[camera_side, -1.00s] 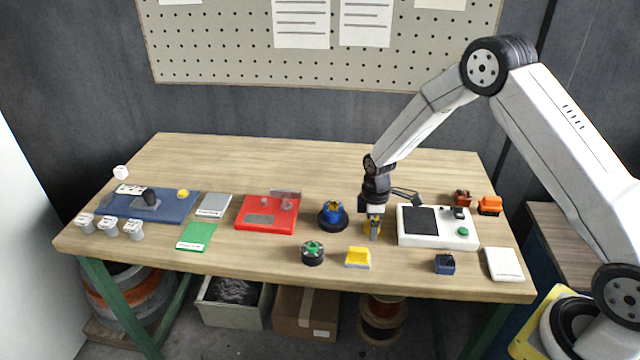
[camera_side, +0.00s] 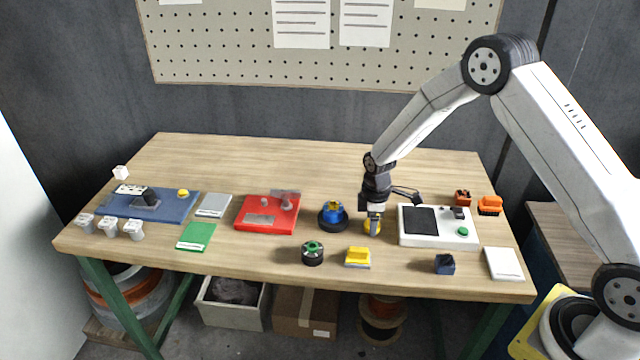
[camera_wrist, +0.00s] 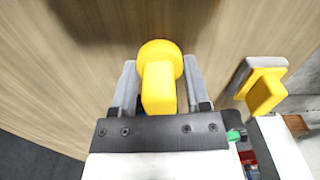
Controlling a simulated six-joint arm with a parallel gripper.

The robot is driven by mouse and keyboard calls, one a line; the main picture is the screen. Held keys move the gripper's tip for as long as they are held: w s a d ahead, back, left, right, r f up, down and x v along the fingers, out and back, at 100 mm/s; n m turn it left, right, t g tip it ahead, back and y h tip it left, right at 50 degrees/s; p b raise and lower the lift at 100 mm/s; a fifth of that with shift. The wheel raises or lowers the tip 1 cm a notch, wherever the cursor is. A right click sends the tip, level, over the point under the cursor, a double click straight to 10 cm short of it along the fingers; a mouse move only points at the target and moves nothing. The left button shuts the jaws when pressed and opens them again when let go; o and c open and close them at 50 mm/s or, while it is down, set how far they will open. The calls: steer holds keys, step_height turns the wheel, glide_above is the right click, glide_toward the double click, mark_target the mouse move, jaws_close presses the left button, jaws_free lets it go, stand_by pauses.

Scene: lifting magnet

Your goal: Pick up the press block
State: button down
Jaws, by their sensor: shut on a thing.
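The press block (camera_wrist: 158,85), a yellow piece with a round disc at one end and a blocky grip, sits between my fingers in the wrist view. My gripper (camera_wrist: 160,68) is shut on it, with one grey finger on each side. In the side view my gripper (camera_side: 374,229) points down at the tabletop, left of the white panel, and a finger hides part of the press block (camera_side: 367,226). Whether the block touches the table cannot be told.
A blue and black round device (camera_side: 333,215) stands close on the left. The white panel (camera_side: 438,238) is close on the right. A second yellow block on a grey plate (camera_side: 357,258) lies in front, beside a green-topped knob (camera_side: 312,253). The table behind is clear.

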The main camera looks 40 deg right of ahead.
steer(key=shift+r, duration=0.65)
steer(key=s+a+r, duration=0.1)
steer(key=s+r, duration=1)
steer(key=s, duration=0.3)
steer(key=shift+r, duration=0.2)
steer(key=shift+w+a, duration=0.1)
steer(key=shift+w, duration=0.05)
steer(key=w+a, duration=0.1)
steer(key=w, duration=0.5)
steer(key=w+a, duration=0.1)
steer(key=w, duration=0.6)
steer(key=w+a, duration=0.2)
steer(key=w, duration=0.5)
steer(key=shift+w+f, duration=0.15)
steer(key=shift+f, duration=0.15)
steer(key=shift+w+a, duration=0.4)
steer(key=shift+w, duration=0.4)
steer(key=shift+f, duration=0.25)
